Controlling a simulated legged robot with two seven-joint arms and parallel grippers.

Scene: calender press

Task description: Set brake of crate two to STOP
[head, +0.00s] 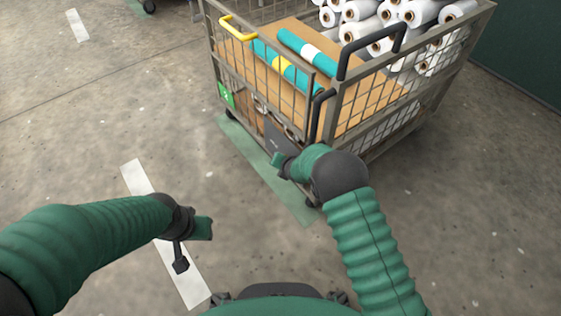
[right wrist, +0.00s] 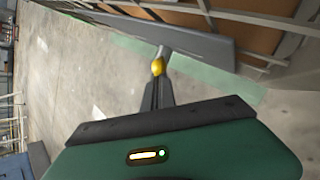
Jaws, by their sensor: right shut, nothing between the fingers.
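The wire crate trolley (head: 330,85) stands ahead, with a dark plate (head: 283,138) low on its near side. In the right wrist view the dark plate (right wrist: 200,42) runs along the crate's bottom edge. A short grey lever with a yellow knob (right wrist: 158,67) shows just beyond my right gripper (right wrist: 157,82). My right fingers are shut and empty, close to the knob; I cannot tell if they touch it. No STOP marking is readable. My left gripper (head: 181,263) hangs over the floor at lower left, away from the crate; its finger gap is unclear.
The crate holds teal rolls (head: 288,67) and many white rolls (head: 395,20). It has a yellow handle (head: 238,27) and a black handle (head: 370,50). A green floor strip (head: 262,175) runs beside the crate.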

